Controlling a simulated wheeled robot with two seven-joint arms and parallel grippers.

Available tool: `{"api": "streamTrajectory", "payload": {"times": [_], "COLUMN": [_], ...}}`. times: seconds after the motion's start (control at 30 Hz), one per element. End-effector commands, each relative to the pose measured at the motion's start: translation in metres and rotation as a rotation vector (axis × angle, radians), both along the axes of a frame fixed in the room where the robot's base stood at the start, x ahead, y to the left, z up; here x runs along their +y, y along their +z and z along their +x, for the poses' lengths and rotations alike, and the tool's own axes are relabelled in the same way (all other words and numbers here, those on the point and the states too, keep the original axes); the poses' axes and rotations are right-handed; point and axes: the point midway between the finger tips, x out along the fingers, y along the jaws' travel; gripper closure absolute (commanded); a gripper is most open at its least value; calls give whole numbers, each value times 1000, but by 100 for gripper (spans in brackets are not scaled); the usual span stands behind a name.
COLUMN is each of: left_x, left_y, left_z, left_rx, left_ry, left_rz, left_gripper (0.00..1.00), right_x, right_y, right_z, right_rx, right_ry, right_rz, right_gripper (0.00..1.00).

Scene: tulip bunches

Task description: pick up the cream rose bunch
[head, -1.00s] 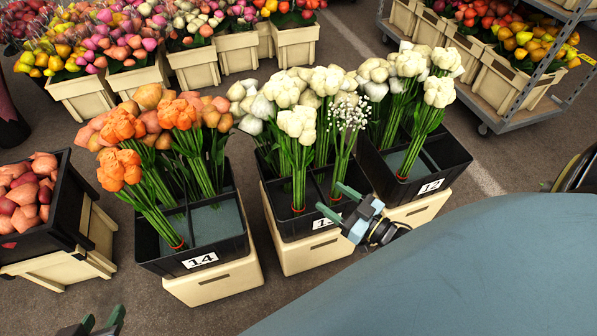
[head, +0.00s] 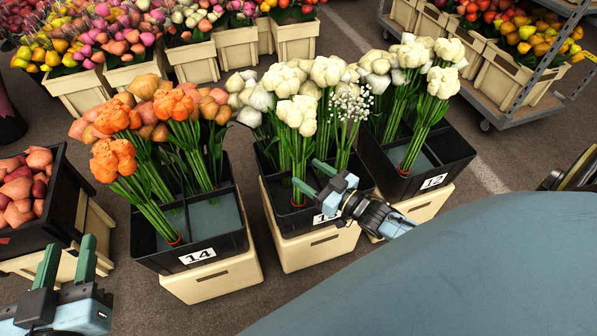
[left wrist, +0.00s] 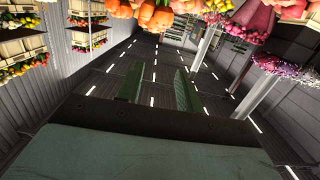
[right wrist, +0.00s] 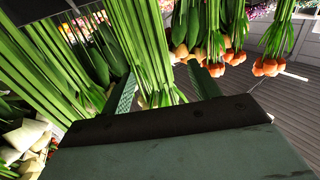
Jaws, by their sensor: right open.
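A cream bunch (head: 298,117) with rounded blooms and a red band low on its green stems stands in the front left of the black crate marked 13 (head: 268,186). Similar pale bunches stand behind it and in the crate marked 12 (head: 440,160); I cannot tell for certain which are roses. My right gripper (head: 312,178) is open at the front of crate 13, its fingertips close to the cream bunch's lower stems. In the right wrist view green stems (right wrist: 150,50) show beyond and between the open fingers (right wrist: 163,88). My left gripper (head: 70,250) is open and empty at lower left.
A white filler bunch (head: 349,108) stands right of the cream bunch. A crate of reddish blooms (head: 70,205) is near my left gripper. A trolley (head: 495,112) stands at upper right.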

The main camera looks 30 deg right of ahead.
Motion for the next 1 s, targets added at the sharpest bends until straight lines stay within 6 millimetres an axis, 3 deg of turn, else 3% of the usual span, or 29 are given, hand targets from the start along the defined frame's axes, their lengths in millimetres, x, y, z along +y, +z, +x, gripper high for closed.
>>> {"api": "streamTrajectory", "payload": {"times": [0.5, 0.7, 0.97, 1.0], "left_x": [-11, -10, -10, -10], "left_y": [75, 87, 89, 89], "left_z": [-11, -18, -18, -18], "left_rx": [-472, -564, -573, -573], "left_ry": [-30, -33, -33, -33], "left_rz": [-147, -176, -178, -178], "left_gripper": [64, 64, 64, 64], "right_x": [8, 11, 12, 12], "right_y": [-7, -6, -6, -6], "right_z": [36, 47, 47, 47], "right_rx": [-2, 0, 0, 0], "right_ry": [0, 1, 1, 1], "right_rz": [1, 1, 1, 1], "right_gripper": [39, 39, 39, 43]}}
